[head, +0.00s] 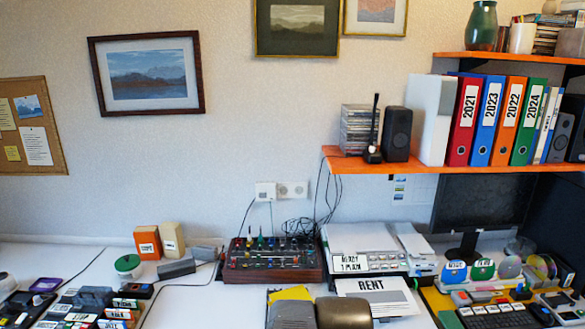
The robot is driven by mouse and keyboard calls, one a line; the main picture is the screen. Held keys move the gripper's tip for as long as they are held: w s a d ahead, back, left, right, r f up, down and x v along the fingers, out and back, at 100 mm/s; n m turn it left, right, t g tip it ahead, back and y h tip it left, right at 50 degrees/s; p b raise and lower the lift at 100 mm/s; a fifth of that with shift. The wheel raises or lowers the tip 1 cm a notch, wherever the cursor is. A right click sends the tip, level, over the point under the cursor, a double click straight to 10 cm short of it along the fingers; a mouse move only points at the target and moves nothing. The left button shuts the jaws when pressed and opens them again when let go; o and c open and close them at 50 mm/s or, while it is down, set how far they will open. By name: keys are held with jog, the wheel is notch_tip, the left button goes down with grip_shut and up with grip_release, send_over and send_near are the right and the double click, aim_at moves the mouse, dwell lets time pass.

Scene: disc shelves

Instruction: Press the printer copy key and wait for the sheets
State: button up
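The printer (362,238) is a white, flat machine standing on the white desk right of centre. Its front panel has a label or display (358,263) with dark lettering that I cannot read surely. A row of small keys (390,264) sits to the right of it; which one is the copy key is too small to tell. A white sheet marked RENT (372,286) lies in front of the printer. My gripper's fingertips do not show in the head view. Two rounded grey-brown shapes at the bottom centre may be part of my arm; I cannot tell.
A control box with coloured knobs (273,258) stands left of the printer, with cables behind it. An orange shelf (400,167) with binders hangs above. A keyboard (505,315) and small items crowd the right. Some desk (190,303) is bare left of centre.

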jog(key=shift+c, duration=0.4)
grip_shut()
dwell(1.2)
